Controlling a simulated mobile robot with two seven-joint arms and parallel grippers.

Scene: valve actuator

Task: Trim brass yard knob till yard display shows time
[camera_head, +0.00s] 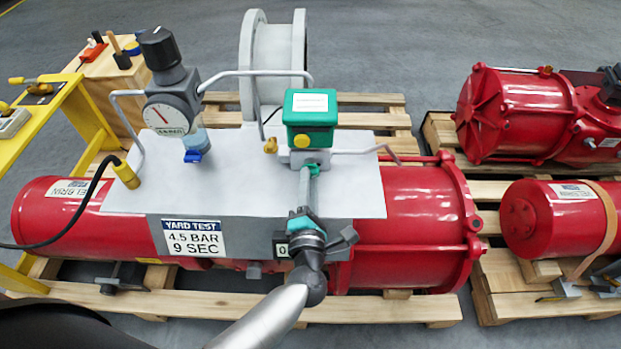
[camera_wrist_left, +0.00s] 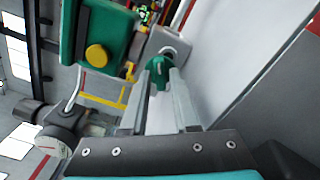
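A small brass knob (camera_head: 270,145) sits left of the green box (camera_head: 310,115), low on its fitting; it also shows in the wrist view (camera_wrist_left: 130,72). The green box has a white face with text too small to read, and a yellow button (camera_head: 300,141). My left gripper (camera_head: 311,172) reaches up from below, its tips at a small green handle (camera_wrist_left: 158,72) under the box, not at the brass knob. The handle lies between the two fingers; whether they grip it is unclear. My right gripper is out of view.
A pressure gauge (camera_head: 172,110) with a black knob stands left on the grey plate (camera_head: 240,190). A sign (camera_head: 193,239) reads YARD TEST, 4.5 BAR, 9 SEC. A bent pipe passes above the brass knob. A yellow frame (camera_head: 60,100) stands at left, red actuators at right.

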